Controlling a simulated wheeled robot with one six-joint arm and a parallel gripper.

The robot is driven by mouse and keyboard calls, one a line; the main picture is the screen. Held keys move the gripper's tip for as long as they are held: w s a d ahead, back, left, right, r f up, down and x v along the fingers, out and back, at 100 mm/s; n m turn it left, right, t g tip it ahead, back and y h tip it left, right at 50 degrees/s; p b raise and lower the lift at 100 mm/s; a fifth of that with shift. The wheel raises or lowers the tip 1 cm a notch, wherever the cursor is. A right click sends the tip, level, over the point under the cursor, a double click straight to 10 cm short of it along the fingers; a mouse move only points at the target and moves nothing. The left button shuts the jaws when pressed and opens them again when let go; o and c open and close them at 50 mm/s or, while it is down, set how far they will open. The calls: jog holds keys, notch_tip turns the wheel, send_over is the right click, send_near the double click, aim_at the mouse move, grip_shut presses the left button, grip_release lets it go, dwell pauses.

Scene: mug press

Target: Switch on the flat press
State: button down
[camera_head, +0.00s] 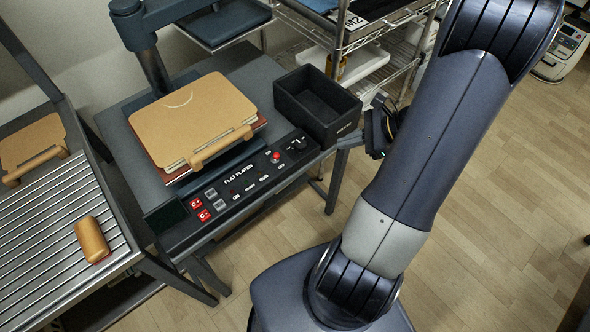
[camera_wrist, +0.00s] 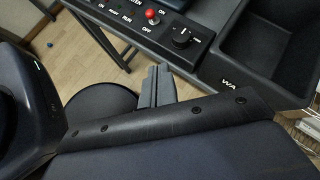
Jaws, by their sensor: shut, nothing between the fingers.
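The flat press (camera_head: 237,178) stands at the left of the head view, with a dark control panel along its front edge. A red-tipped switch (camera_head: 276,156) sits near the panel's right end; it also shows at the top of the wrist view (camera_wrist: 152,15), between the marks ON and OFF. I cannot tell which way its lever leans. A black dial (camera_wrist: 182,38) is right of it. My gripper (camera_wrist: 157,84) is shut and empty, apart from the switch and below it in the wrist view. In the head view, my arm partly hides the gripper (camera_head: 380,125).
A black open bin (camera_head: 318,107) stands at the press table's right corner. A tan board-like stack (camera_head: 192,115) lies on the press. A slatted rack (camera_head: 62,245) is at left with a tan roll (camera_head: 92,240).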

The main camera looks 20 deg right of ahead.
jog(key=shift+t+y, duration=0.4)
jog(key=shift+t, duration=0.3)
jog(key=a+f+b, duration=0.1)
jog(key=a+f, duration=0.1)
jog(key=f, duration=0.1)
jog(key=shift+s+f+b, duration=0.2)
jog(key=shift+f+b, duration=0.05)
jog(key=shift+b, duration=0.1)
send_near(292, 163)
jog(key=x, duration=0.2)
jog(key=b+x, duration=0.1)
jog(key=x, duration=0.2)
jog(key=shift+w+a, duration=0.1)
jog(key=shift+w, duration=0.3)
jog(key=shift+w+a+r, duration=0.25)
jog(key=shift+a, duration=0.25)
jog(key=shift+w+a+r, duration=0.2)
jog(key=shift+a+r, duration=0.05)
jog(key=shift+a, duration=0.25)
jog(key=shift+w+a+r+p, duration=0.1)
jog(key=shift+w+a+p, duration=0.25)
jog(key=shift+a, duration=0.3)
jog(key=shift+r, duration=0.15)
jog(key=shift+w+r+p, duration=0.1)
jog(key=shift+p, duration=0.4)
jog(key=shift+g, duration=0.3)
